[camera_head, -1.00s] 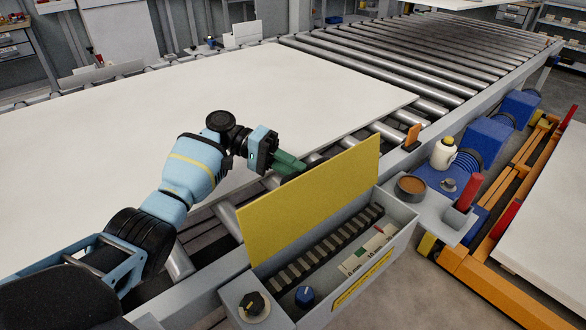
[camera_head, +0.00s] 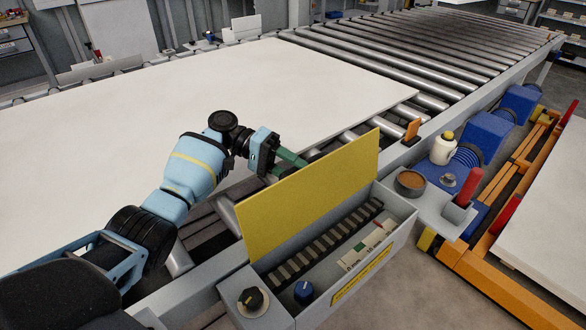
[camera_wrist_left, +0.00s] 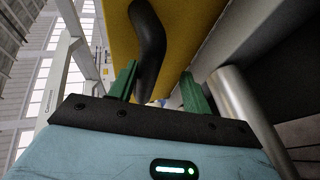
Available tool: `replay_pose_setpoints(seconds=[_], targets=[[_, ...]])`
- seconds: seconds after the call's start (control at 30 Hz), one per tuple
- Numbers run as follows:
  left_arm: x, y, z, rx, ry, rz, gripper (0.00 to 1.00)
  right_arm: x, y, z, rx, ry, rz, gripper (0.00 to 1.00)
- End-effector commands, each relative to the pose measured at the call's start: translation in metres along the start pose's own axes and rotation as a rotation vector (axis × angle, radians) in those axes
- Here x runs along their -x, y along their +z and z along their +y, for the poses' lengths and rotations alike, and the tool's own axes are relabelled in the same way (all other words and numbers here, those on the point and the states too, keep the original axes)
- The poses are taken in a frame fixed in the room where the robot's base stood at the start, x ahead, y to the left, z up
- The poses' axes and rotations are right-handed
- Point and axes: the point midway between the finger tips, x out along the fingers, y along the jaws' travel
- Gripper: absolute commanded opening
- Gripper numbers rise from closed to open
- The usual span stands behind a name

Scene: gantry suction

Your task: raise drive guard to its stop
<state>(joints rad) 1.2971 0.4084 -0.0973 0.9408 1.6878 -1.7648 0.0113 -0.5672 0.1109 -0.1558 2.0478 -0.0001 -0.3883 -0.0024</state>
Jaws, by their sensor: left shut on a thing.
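The drive guard is a flat yellow panel (camera_head: 310,195) standing steeply raised along the back edge of a grey box (camera_head: 402,212). The box's inside shows from above. My left gripper (camera_head: 298,163) reaches in behind the panel from the left, and the panel partly hides its green fingertips in the head view. In the left wrist view, a curved black handle (camera_wrist_left: 148,45) on the yellow panel (camera_wrist_left: 190,30) passes between the green fingers (camera_wrist_left: 160,85). My left gripper is shut on this handle. My right gripper is not in view.
A large white board (camera_head: 200,100) lies on the roller conveyor (camera_head: 440,60) behind the arm. A black knob (camera_head: 251,299) and a blue knob (camera_head: 304,292) sit at the box's near end. A brown-filled bowl (camera_head: 410,183) and a white bottle (camera_head: 443,150) stand right.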

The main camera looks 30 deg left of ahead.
Motion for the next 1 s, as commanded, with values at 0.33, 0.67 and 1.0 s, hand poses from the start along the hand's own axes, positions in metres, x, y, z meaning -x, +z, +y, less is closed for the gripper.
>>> replay_pose_setpoints(seconds=[0.33,0.67,1.0], targets=[[0.046,0.0,-0.003,0.005,-0.005,0.005,0.43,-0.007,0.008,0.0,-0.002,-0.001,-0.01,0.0],[0.076,0.001,0.0,0.0,-0.002,-0.001,0.43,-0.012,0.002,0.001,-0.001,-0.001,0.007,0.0],[0.076,0.001,0.001,-0.001,0.0,-0.001,0.43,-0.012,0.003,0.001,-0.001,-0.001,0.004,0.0]])
